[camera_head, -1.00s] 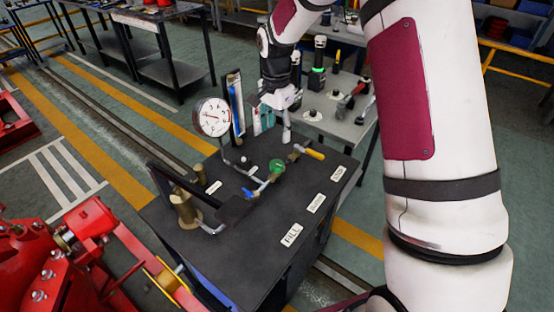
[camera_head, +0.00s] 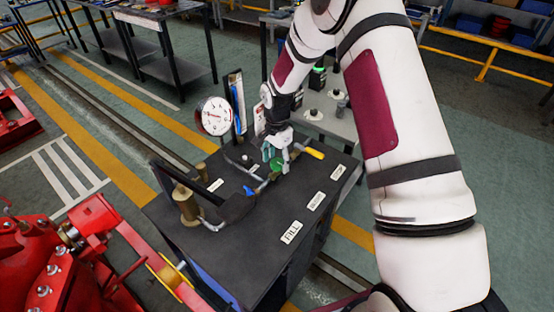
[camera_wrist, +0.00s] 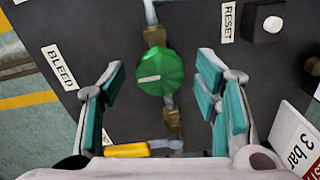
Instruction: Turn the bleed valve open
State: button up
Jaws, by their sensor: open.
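The green knob (camera_wrist: 160,72) sits on a brass and steel pipe line, with a white mark on its face pointing left. A label reading BLEED (camera_wrist: 60,68) lies to its left in the wrist view. In the head view the green knob (camera_head: 267,151) is partly covered by my gripper (camera_head: 281,156). In the wrist view my gripper (camera_wrist: 160,100) is open. Its teal-padded fingers stand on either side of the knob, with gaps on both sides. I cannot tell how high the fingertips are against the knob.
A yellow handle (camera_wrist: 127,150) is close to my gripper on the same line. A blue handle (camera_head: 249,191) and a round gauge (camera_head: 214,116) stand on the black bench (camera_head: 262,250). A RESET label (camera_wrist: 228,22) and a 3 bar sign (camera_wrist: 297,140) lie to the right in the wrist view.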

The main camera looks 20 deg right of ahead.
jog(key=shift+c, duration=0.6)
jog(key=c, duration=1)
jog(key=shift+n, duration=0.3)
jog(key=n+b, duration=0.1)
jog(key=n, duration=0.3)
jog(key=shift+f+b, duration=0.1)
jog(key=shift+b, duration=0.25)
jog(key=n+b, duration=0.1)
jog(key=n, duration=0.5)
jog(key=shift+n, duration=0.4)
jog(key=n+b, duration=0.1)
jog(key=n, duration=0.9)
jog(key=shift+n, duration=0.4)
jog(key=shift+s, duration=0.1)
